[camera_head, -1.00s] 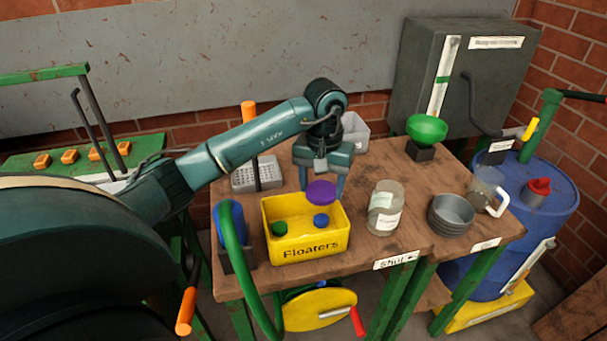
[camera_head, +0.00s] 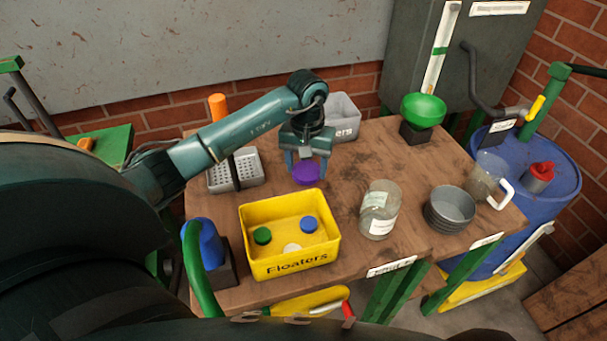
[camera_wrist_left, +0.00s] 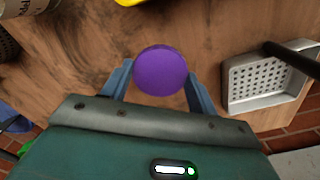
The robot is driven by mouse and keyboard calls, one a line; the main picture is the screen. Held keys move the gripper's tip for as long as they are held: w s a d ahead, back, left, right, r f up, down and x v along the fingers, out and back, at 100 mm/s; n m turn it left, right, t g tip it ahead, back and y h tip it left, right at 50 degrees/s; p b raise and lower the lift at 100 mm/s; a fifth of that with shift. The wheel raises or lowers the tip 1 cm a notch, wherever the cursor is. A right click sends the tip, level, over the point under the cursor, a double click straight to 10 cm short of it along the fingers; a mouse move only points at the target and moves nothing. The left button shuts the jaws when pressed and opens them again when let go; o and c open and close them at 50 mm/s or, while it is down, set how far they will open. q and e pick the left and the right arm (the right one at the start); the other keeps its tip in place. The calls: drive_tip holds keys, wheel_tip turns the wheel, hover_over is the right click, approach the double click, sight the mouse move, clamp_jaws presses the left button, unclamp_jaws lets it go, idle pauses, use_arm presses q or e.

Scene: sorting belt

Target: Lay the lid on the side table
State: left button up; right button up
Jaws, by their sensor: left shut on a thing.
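The purple lid (camera_head: 306,174) is a round disc between the fingers of my left gripper (camera_head: 306,168), which is shut on it. It also shows in the left wrist view (camera_wrist_left: 160,70), flat face towards the camera. The lid is over the wooden table (camera_head: 400,155), behind the yellow bin; I cannot tell whether it touches the wood. My right gripper is not in view.
The yellow "Floaters" bin (camera_head: 290,266) holds green, blue and whitish discs.

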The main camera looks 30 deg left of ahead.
sight(307, 171)
use_arm(q)
wheel_tip(307, 171, down, 4)
drive_tip(key=shift+r, duration=0.15)
drive_tip(key=shift+f, duration=0.35)
drive_tip(key=shift+f, duration=0.2)
drive_tip(key=o, duration=0.9)
drive_tip(key=shift+r, duration=0.1)
wheel_tip(307, 171, up, 12)
drive_tip(key=shift+r+b, duration=0.15)
drive_tip(key=shift+b, duration=0.5)
